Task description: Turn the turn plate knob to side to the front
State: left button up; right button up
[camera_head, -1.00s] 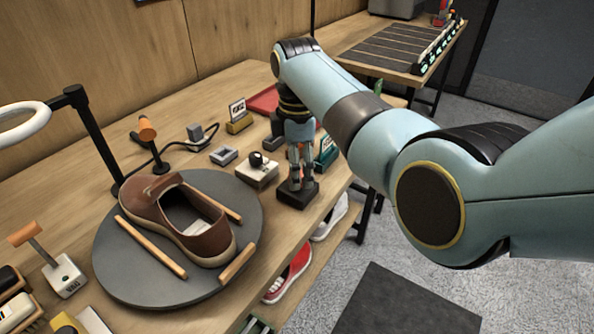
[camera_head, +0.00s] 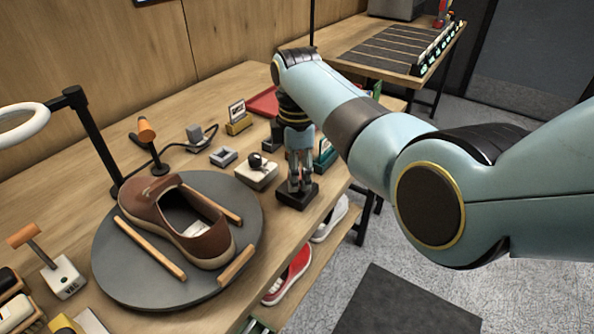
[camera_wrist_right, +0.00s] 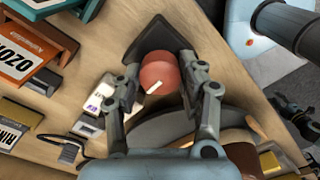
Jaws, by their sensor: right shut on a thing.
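The turn plate knob (camera_wrist_right: 160,74) is a red round knob with a white mark on top. The mark points to the lower left in the right wrist view. The knob sits on a black base (camera_head: 297,198) near the table's front edge. My right gripper (camera_head: 300,181) comes down over it from above. In the right wrist view its fingers (camera_wrist_right: 163,82) are on either side of the knob, shut on it. The fingers mostly hide the knob in the head view. The dark round turn plate (camera_head: 130,270) carries a brown shoe (camera_head: 165,208). My left gripper is not in view.
A white box with a black knob (camera_head: 257,172) stands just left of the knob's base. Small card holders (camera_head: 238,120) and a lamp arm (camera_head: 92,140) are farther back. Red and white shoes (camera_head: 288,274) are on a shelf below the table edge.

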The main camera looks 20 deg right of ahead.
jog(key=m+p, duration=0.2)
jog(key=m, duration=0.1)
jog(key=shift+r+p, duration=0.15)
jog(key=shift+p, duration=0.15)
jog(key=m+p, duration=0.2)
jog(key=m, duration=0.2)
jog(key=m+p, duration=0.1)
jog(key=m, duration=0.5)
jog(key=shift+p, duration=0.3)
jog(key=m, duration=0.4)
jog(key=shift+m+p, duration=0.3)
jog(key=o, duration=1.2)
